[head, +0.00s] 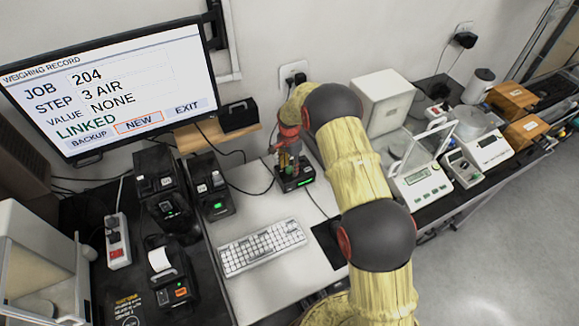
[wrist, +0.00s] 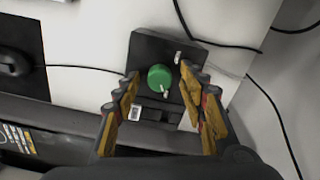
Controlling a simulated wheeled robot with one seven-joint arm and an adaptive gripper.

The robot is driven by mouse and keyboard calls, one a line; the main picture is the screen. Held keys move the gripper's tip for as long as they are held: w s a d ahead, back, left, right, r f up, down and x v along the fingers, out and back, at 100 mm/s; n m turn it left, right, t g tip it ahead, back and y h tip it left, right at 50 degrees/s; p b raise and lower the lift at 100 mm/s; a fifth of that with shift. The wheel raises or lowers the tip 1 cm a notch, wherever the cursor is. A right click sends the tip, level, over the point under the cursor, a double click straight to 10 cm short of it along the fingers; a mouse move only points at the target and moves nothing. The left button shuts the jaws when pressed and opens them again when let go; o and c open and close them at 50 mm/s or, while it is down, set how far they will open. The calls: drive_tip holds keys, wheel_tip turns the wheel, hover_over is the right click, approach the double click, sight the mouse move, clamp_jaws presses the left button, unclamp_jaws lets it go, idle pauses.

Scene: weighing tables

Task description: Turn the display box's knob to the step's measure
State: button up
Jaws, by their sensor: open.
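The display box (head: 302,184) is a small black box with a lit green readout, on the white table under my gripper (head: 289,160). In the wrist view the box (wrist: 146,46) shows a round green knob (wrist: 158,76) on its top. A white mark on the knob points toward the picture's bottom, slightly right. My gripper (wrist: 160,80) is open, its fingers on either side of the knob and apart from it. I cannot tell how high the fingertips are above it. The monitor (head: 120,85) reads JOB 204, STEP 3 AIR, VALUE NONE, LINKED.
Similar black boxes (head: 213,190) stand left of the display box. A keyboard (head: 262,248) lies in front. A white balance (head: 420,186) and other instruments stand to the right. Cables run across the table near the box. A label printer (head: 168,275) stands at lower left.

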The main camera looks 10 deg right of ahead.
sight(290, 168)
wheel_tip(290, 168, up, 12)
idle(0.5)
idle(0.4)
drive_tip(key=s+f+n+g, duration=0.1)
drive_tip(key=s+n, duration=0.4)
drive_tip(key=s, duration=0.2)
drive_tip(key=s+r+n+t+b, duration=0.1)
drive_tip(key=s+r+n+t, duration=0.2)
drive_tip(key=s+r, duration=1)
drive_tip(key=s+r+n+t+b, duration=0.2)
drive_tip(key=s+r, duration=1.1)
drive_tip(key=s, duration=0.8)
drive_tip(key=shift+s+r+n+t, duration=0.3)
drive_tip(key=shift+n+t, duration=0.5)
drive_tip(key=shift+n, duration=0.4)
